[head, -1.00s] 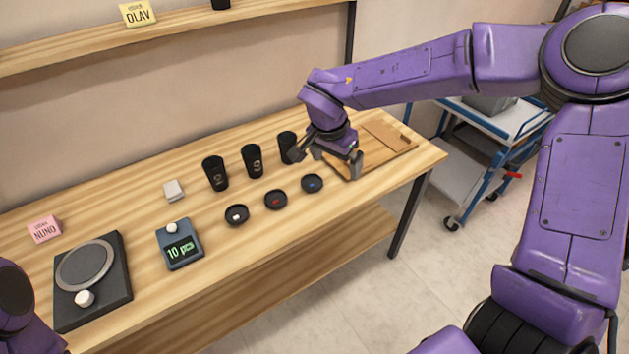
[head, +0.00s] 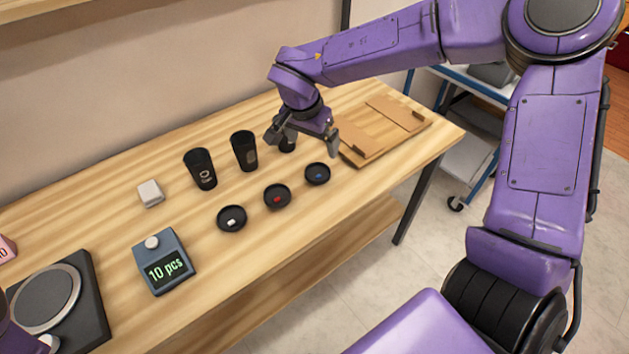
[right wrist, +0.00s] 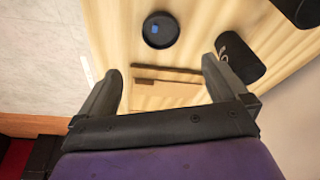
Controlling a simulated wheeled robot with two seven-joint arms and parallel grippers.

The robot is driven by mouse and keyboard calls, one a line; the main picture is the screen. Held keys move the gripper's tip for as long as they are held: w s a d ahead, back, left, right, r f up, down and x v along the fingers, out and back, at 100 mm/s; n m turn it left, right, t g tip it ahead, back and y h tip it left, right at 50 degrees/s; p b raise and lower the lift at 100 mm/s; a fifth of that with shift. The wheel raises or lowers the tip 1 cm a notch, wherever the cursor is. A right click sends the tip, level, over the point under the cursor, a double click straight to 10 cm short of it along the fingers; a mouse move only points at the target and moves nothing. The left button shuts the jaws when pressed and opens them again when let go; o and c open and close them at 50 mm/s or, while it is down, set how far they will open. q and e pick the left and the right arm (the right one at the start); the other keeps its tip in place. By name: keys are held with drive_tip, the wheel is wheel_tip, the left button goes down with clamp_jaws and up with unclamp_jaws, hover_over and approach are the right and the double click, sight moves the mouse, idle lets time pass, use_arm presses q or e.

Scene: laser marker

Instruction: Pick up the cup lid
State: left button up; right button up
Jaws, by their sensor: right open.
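Three round black cup lids lie in a slanting row on the wooden table: one with a white mark (head: 231,219), one with a red mark (head: 277,196) and one with a blue mark (head: 317,174). My right gripper (head: 304,145) is open and empty, above the table just behind the blue-marked lid. In the right wrist view, the blue-marked lid (right wrist: 160,31) lies beyond the open fingers (right wrist: 162,75), not between them. My left gripper is out of view.
Black cups stand behind the lids: left (head: 200,170), middle (head: 244,151), and a third (head: 287,143) partly hidden by my right gripper. A scale (head: 163,262) reads "10 pcs". A small white block (head: 150,193) sits at left.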

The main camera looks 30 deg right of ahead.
sight(318, 173)
drive_tip(key=x, duration=0.4)
drive_tip(key=b+x, duration=0.1)
drive_tip(key=x, duration=0.8)
drive_tip(key=shift+a, duration=0.3)
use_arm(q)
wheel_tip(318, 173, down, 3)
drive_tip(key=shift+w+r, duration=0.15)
use_arm(e)
drive_tip(key=c, duration=1.1)
